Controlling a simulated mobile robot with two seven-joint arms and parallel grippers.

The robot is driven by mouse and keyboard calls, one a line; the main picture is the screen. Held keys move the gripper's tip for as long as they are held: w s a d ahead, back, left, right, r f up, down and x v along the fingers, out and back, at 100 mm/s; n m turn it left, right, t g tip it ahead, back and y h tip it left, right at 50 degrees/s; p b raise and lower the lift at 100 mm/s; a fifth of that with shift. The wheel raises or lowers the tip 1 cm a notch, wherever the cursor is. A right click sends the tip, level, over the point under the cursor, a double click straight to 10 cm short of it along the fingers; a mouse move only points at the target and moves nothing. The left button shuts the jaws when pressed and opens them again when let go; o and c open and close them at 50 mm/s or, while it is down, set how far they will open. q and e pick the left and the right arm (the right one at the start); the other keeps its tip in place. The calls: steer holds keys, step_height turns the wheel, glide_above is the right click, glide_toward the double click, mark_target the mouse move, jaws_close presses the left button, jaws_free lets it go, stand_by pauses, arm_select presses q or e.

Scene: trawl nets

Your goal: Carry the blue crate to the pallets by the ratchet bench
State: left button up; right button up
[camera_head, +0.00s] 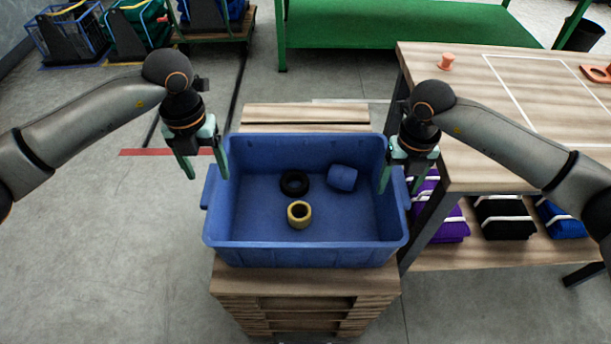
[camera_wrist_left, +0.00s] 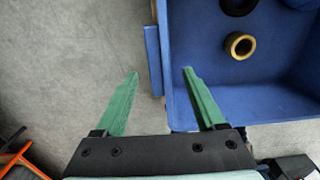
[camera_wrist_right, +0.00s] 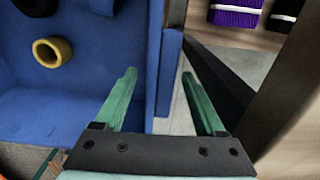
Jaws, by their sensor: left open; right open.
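The blue crate (camera_head: 305,255) stands upright on a stack of wooden pallets (camera_head: 305,305). Inside lie a black ring (camera_head: 294,182), a yellow ring (camera_head: 299,214) and a blue cylinder (camera_head: 342,177). My left gripper (camera_head: 206,172) is open at the crate's left side; in the left wrist view (camera_wrist_left: 160,80) the left wall lies between its fingers. My right gripper (camera_head: 399,180) is open at the right side; in the right wrist view (camera_wrist_right: 158,80) its fingers lie on either side of the right wall. Neither is closed on the crate. I cannot tell how far down the fingers reach.
A wooden bench (camera_head: 470,120) stands close on the right, with folded nets (camera_head: 503,216) on its lower shelf. A green table (camera_head: 400,25) is behind. Crates on stands (camera_head: 70,35) are at the back left. The floor (camera_head: 110,250) to the left is clear.

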steer(key=shift+r, duration=0.25)
arm_select(q)
step_height(320, 180, up, 7)
arm_select(e)
step_height(320, 180, up, 12)
steer(key=shift+f, duration=0.2)
stand_by(0.5)
